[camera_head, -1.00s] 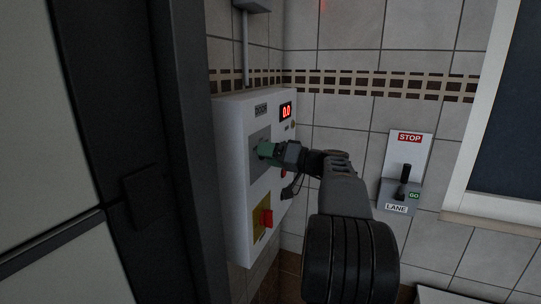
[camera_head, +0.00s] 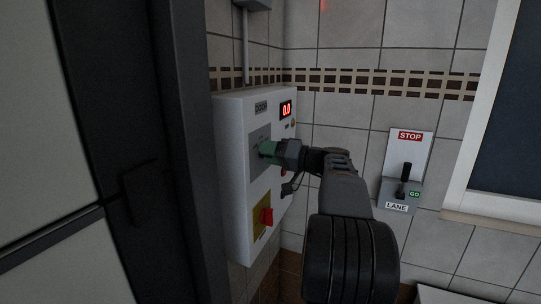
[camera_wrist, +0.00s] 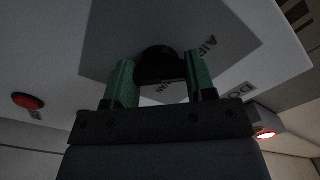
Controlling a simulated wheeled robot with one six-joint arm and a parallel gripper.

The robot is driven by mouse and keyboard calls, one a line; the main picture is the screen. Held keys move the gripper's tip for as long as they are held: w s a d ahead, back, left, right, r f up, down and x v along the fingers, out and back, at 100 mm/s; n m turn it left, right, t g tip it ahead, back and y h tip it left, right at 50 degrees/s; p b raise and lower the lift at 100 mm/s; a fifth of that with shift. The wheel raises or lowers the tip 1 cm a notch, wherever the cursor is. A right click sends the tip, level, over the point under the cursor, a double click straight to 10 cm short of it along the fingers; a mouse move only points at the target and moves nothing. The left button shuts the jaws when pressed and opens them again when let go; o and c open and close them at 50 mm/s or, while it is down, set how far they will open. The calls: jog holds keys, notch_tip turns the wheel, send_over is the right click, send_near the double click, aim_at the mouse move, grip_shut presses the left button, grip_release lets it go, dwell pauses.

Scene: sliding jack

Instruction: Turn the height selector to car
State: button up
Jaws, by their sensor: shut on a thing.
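The height selector is a black knob (camera_wrist: 157,62) on a grey plate (camera_head: 258,172) of the white control box (camera_head: 233,185). My gripper (camera_head: 265,149) reaches the plate from the right. In the wrist view its green fingers (camera_wrist: 160,80) are shut on the knob, one on each side.
A red switch (camera_head: 266,216) on a yellow plate sits below the selector. A red button (camera_wrist: 28,101) shows in the wrist view. A STOP/GO lane lever (camera_head: 404,172) is on the wall at right. A dark frame (camera_head: 180,150) stands close at left.

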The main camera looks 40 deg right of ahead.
jog(key=shift+m, duration=4.4)
jog(key=o, duration=0.9)
jog(key=b+v, duration=0.3)
jog(key=v, duration=1)
jog(key=shift+s+d, duration=0.25)
